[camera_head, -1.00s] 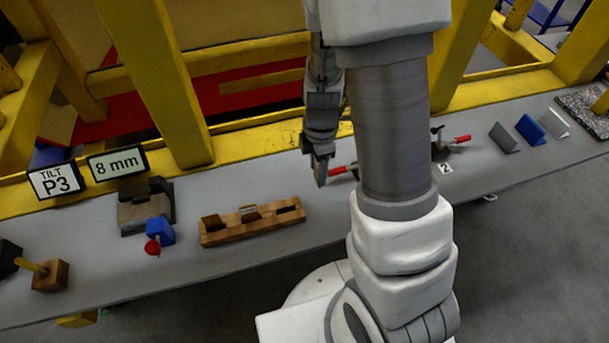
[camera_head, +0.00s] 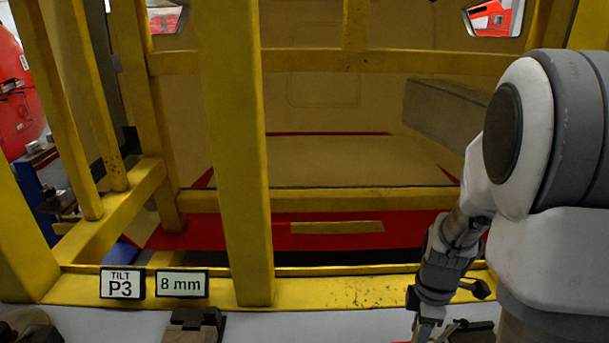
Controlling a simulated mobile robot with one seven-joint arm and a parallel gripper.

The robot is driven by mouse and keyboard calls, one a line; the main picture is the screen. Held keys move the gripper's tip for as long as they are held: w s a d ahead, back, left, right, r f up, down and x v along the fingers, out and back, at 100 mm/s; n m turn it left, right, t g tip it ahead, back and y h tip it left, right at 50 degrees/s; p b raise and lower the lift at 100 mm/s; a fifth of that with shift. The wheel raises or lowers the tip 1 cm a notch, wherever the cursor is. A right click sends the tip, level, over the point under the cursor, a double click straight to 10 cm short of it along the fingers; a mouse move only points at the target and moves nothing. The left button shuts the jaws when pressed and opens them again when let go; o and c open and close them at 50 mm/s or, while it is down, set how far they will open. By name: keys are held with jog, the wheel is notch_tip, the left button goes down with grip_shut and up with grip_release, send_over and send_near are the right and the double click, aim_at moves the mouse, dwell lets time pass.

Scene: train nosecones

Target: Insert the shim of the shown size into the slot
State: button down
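A small display reading "8 mm" (camera_head: 181,283) stands at the back of the bench, right of a display reading "TILT P3" (camera_head: 122,283). Below the 8 mm display, the top of a dark grey-brown fixture (camera_head: 193,322) shows at the bottom edge. I cannot make out a slot in it. My gripper (camera_head: 425,327) points down at the bottom edge, right of centre and well to the right of the fixture. Its fingertips are cut off or blurred, so I cannot tell whether it holds anything. No shim is clearly visible.
Yellow frame beams (camera_head: 235,160) rise behind the bench (camera_head: 300,325), with an upright just right of the 8 mm display. My arm covers the right side. The visible bench strip between fixture and gripper looks clear.

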jog(key=w+a+f+m, duration=0.4)
jog(key=w+a+m, duration=0.4)
jog(key=m, duration=0.7)
jog(key=shift+w+a, duration=0.2)
jog(key=shift+a, duration=0.5)
